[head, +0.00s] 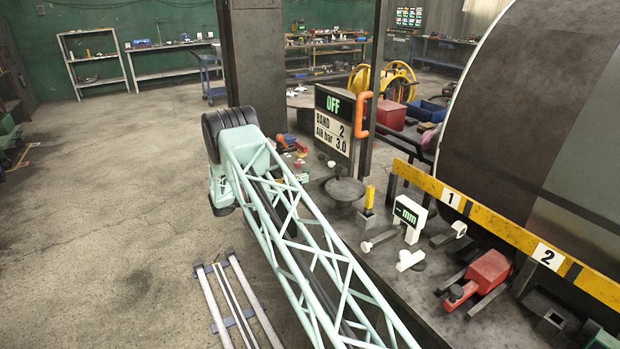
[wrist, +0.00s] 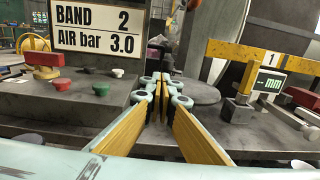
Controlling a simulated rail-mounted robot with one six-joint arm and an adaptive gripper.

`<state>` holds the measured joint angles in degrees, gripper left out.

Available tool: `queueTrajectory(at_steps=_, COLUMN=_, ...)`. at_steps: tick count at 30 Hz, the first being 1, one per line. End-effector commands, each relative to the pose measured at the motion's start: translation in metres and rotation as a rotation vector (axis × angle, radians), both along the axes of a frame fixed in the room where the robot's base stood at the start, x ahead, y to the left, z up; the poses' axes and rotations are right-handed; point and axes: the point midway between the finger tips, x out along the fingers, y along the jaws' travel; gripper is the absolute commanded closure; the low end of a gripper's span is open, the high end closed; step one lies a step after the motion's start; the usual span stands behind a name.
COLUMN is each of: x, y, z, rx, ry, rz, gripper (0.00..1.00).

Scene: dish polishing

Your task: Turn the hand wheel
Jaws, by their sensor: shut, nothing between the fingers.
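My gripper (wrist: 160,82) shows in the wrist view, its two yellow-padded fingers drawn together at the tips with nothing between them. A dark round disc (wrist: 192,91) lies flat just beyond and to the right of the fingertips; it also shows in the head view (head: 344,189) below the display. I cannot tell for sure whether this disc is the hand wheel. A red handle (wrist: 44,60) sits on the grey box to the left in the wrist view, apart from my fingers. My gripper cannot be made out in the head view.
A display panel (head: 334,120) reads OFF, BAND 2, AIR bar 3.0. Red (wrist: 101,89) and green knobs (wrist: 62,84) stand left of my fingers. A yellow post (wrist: 245,80) and a gauge marked mm (head: 408,214) stand right. A large drum (head: 540,110) and numbered yellow rail (head: 490,226) bound the bench.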

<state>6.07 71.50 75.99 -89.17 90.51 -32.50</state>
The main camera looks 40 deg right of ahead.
Motion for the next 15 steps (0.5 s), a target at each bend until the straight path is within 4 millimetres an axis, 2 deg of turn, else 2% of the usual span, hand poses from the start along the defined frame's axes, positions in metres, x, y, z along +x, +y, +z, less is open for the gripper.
queueTrajectory(at_steps=6, x=0.0028, y=0.0118, z=-0.0002, rx=0.000, ry=0.000, rz=0.000, gripper=1.00)
queueTrajectory(at_steps=15, x=0.0031, y=0.0135, z=-0.0003, rx=0.000, ry=0.000, rz=0.000, gripper=1.00)
